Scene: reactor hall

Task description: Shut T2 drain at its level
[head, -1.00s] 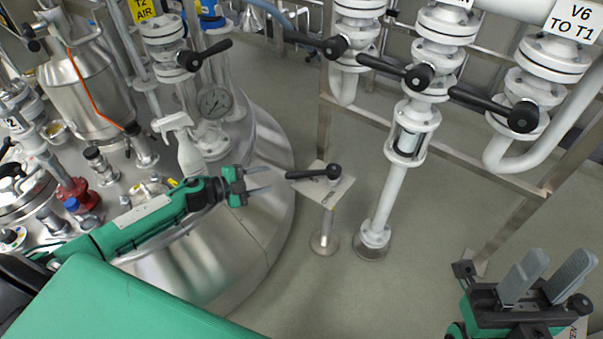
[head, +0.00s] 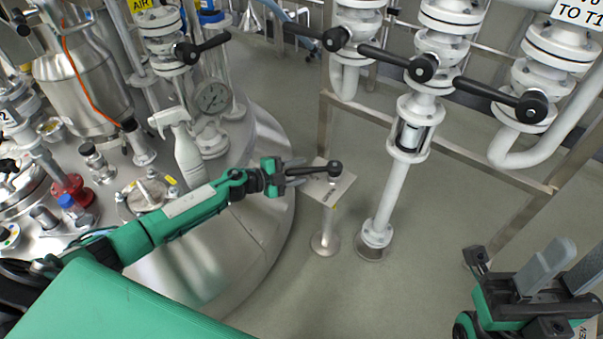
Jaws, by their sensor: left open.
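A black lever handle with a round knob (head: 335,168) sits on top of a small post with a square plate (head: 341,187), right of the big steel vessel (head: 265,150). The lever points left from its knob. My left gripper (head: 297,176) is open at the lever's left end, its fingers overlapping that end in the picture. I cannot tell whether they touch it. The plate's markings are too small to read. My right gripper (head: 542,270) is at the lower right, its fingers apart and nothing seen between them, far from the lever.
White valve columns with black levers (head: 422,68) stand behind and to the right, on a steel frame (head: 470,160). A spray bottle (head: 183,145) and a pressure gauge (head: 213,97) are on the vessel at left. The floor (head: 400,290) between the post and my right gripper is clear.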

